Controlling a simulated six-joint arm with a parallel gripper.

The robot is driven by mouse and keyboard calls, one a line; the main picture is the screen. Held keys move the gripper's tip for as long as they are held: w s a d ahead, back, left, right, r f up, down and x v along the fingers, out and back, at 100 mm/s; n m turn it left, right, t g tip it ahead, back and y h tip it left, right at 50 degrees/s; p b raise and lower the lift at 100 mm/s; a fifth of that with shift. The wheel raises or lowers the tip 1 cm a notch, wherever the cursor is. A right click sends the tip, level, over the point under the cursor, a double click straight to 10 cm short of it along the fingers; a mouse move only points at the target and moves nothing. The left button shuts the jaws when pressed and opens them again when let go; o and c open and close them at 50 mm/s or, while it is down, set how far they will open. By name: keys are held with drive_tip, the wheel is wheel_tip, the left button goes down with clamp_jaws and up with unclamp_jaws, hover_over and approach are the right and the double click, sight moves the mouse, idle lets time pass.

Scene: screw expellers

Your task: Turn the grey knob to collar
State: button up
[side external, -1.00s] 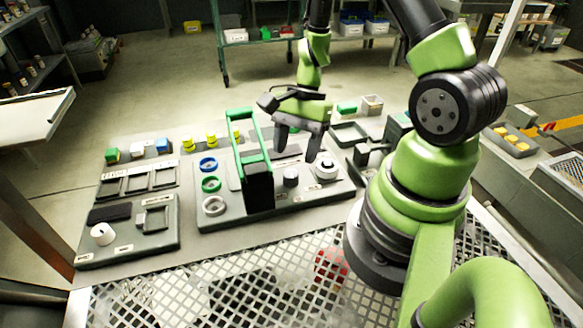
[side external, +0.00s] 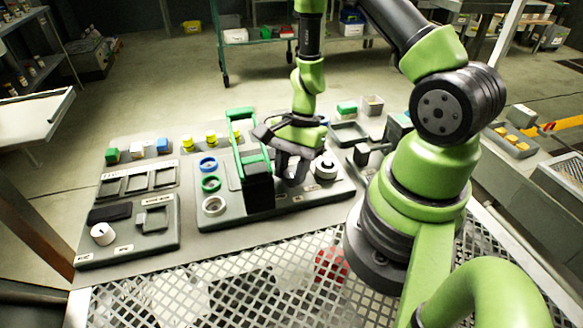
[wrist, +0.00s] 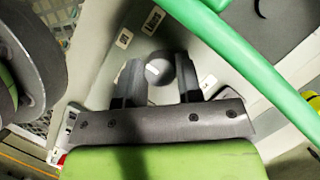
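The grey knob (wrist: 160,68) is round with a pale mark on its top and sits on the grey panel (side external: 235,217). My gripper (wrist: 160,75) points down at it, one finger on each side of the knob in the wrist view. The fingers look open, with narrow gaps beside the knob, and I see no clear contact. In the side view my gripper (side external: 291,169) is low over the panel and its fingers hide most of the knob.
A tall green handle (side external: 236,140) on a black block (side external: 258,190) stands close left of my gripper; its bar crosses the wrist view. A white knob (side external: 326,167) is close on the right. Blue, green and white rings (side external: 211,184) lie left on the panel.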

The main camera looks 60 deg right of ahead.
drive_tip(key=shift+n+g, duration=0.6)
drive_tip(key=shift+n, duration=0.9)
drive_tip(key=o, duration=0.9)
drive_tip(key=shift+w+r, duration=0.1)
drive_tip(key=v, duration=0.9)
drive_tip(key=shift+d+r, duration=0.1)
drive_tip(key=shift+r, duration=0.25)
